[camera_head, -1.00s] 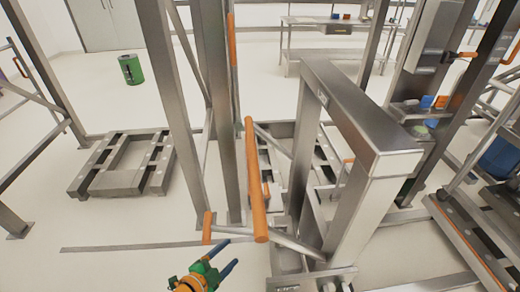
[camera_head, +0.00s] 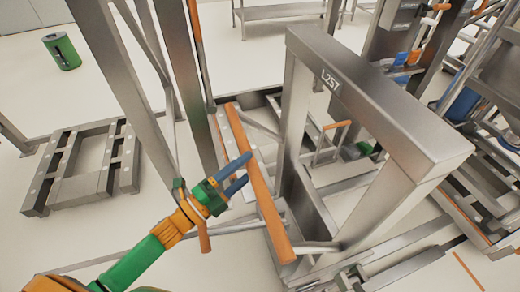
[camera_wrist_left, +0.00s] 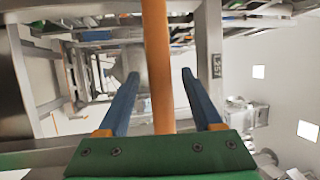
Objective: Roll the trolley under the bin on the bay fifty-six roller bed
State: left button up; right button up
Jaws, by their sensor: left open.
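A steel trolley frame marked L257 (camera_head: 395,115) stands right of centre in the head view. Its long orange push bar (camera_head: 262,190) slants along its near left side. My left gripper (camera_head: 243,172) is open beside this bar, its blue fingers pointing at it. In the left wrist view the orange bar (camera_wrist_left: 158,50) runs upright between the two open fingers, with gaps on both sides. I cannot make out a bay fifty-six label or tell which bin the task means. My right gripper is not in view.
A low steel floor frame (camera_head: 85,170) lies at the left. Tall steel posts (camera_head: 118,85) rise just behind my left arm. A green waste can (camera_head: 62,50) stands at the back left. More steel racks crowd the right. Pale floor is clear at the lower left.

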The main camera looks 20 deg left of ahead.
pick_arm(q)
jog(key=x, duration=0.5)
jog(key=shift+a+p, duration=0.1)
jog(key=shift+p, duration=0.3)
grip_shut()
dwell(1.0)
